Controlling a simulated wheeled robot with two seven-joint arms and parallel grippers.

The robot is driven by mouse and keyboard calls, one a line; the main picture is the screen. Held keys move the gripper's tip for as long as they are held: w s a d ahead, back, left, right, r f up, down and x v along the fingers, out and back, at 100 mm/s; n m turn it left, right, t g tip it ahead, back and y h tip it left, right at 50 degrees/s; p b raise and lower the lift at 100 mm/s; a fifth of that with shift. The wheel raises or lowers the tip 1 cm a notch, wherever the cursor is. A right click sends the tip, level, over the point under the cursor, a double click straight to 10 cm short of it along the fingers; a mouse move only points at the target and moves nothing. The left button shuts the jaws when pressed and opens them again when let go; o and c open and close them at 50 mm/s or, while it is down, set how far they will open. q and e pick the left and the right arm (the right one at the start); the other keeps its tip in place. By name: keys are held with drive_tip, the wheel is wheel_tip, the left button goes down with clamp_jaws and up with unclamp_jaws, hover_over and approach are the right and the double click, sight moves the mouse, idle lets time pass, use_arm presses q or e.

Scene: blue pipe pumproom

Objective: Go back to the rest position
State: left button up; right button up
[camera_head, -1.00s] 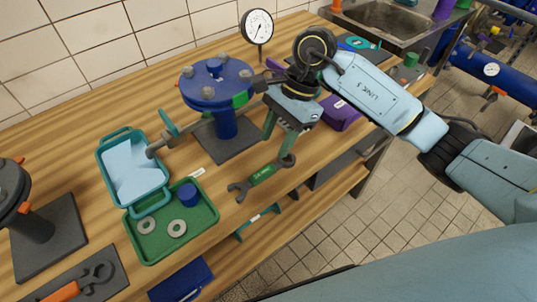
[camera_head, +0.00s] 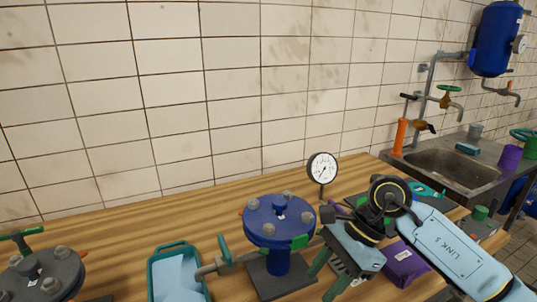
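My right gripper (camera_head: 324,279) comes in from the right, over the workbench just right of the blue flanged pipe piece. Its two green fingers point down and stand apart, with nothing seen between them. The fingertips are close to the bottom edge of the picture. My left gripper is not in view.
The blue flanged piece (camera_head: 279,222) stands on the wooden bench (camera_head: 226,212), with a pressure gauge (camera_head: 322,168) behind it. A teal tray (camera_head: 178,277) is to its left and a dark flanged piece (camera_head: 36,278) further left. A purple box (camera_head: 405,264) lies beside my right arm. A sink (camera_head: 455,170) is at the right.

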drive_tip(key=s+a+r+m+y, duration=0.1)
drive_tip(key=s+a+r+y, duration=0.1)
drive_tip(key=a+y, duration=0.4)
drive_tip(key=w+a+r+m+t+y, duration=0.1)
drive_tip(key=a+r+m+t+y, duration=0.3)
drive_tip(key=r+m+t+y, duration=0.7)
drive_tip(key=w+d+m+t+h, duration=0.2)
drive_tip(key=d+m+t+h, duration=0.3)
drive_tip(key=m, duration=0.6)
drive_tip(key=w+d+m+t+h, duration=0.25)
drive_tip(key=m+t+h, duration=0.4)
drive_tip(key=m, duration=0.35)
drive_tip(key=s+d+f+m+g+h, duration=0.1)
drive_tip(key=d+f+m+g+h, duration=0.2)
drive_tip(key=d+f+m+h, duration=0.75)
drive_tip(key=s+d+f+m+g+h, duration=0.2)
drive_tip(key=s+f+m+g, duration=0.6)
drive_tip(key=f, duration=0.4)
drive_tip(key=s+a+f+m+g, duration=0.1)
drive_tip(key=s+f+m+g, duration=0.45)
drive_tip(key=s, duration=0.95)
wheel_tip(320, 180, down, 25)
drive_tip(key=n+g, duration=0.2)
drive_tip(key=s+d+f+g, duration=0.1)
drive_tip(key=s+d+f, duration=0.1)
drive_tip(key=s+f, duration=1.4)
drive_tip(key=shift+s+d+y, duration=0.3)
drive_tip(key=shift+s+d, duration=0.1)
drive_tip(key=shift+s, duration=0.1)
